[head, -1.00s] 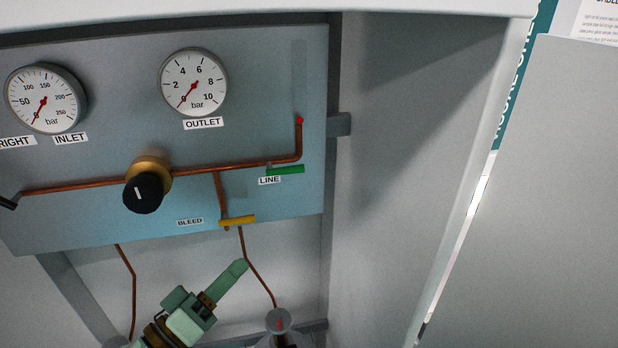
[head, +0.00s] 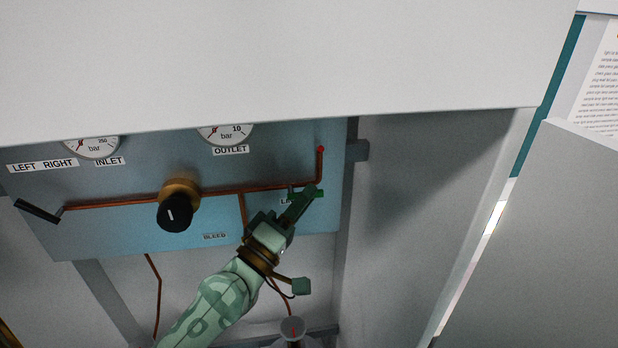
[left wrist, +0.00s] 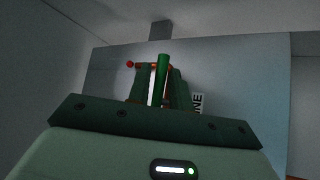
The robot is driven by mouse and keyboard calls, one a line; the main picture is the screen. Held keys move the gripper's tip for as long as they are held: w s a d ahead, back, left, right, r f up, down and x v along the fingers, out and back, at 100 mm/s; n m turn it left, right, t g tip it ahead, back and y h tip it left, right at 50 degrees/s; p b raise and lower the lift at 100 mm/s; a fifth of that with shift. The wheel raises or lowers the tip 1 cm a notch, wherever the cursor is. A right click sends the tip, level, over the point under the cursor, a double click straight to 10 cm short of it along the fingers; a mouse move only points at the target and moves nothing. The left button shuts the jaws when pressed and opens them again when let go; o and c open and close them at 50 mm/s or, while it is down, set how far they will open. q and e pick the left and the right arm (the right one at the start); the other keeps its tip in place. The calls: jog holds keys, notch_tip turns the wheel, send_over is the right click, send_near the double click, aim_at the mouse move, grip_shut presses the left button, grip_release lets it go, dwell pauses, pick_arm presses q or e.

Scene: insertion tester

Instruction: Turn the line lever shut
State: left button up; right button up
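The green line lever (head: 319,194) lies level along the copper pipe at the right of the blue panel, partly hidden by my left gripper (head: 302,203). In the left wrist view the lever (left wrist: 161,72) stands upright in the picture between the two dark green fingers. A bright gap shows beside the lever on its left, so the fingers are around it but look not closed on it. The LINE label is mostly covered in the head view. My right gripper is in neither current view.
The panel also carries a black regulator knob (head: 175,214), a black-handled lever (head: 38,210) at far left, and gauges partly cut off by the pale overhang (head: 270,60) above. The yellow bleed lever is hidden behind my left arm. A grey side wall stands to the right.

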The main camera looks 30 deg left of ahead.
pick_arm(q)
jog(key=shift+x, duration=0.95)
pick_arm(e)
jog(key=shift+a+r, duration=0.35)
jog(key=shift+r, duration=0.05)
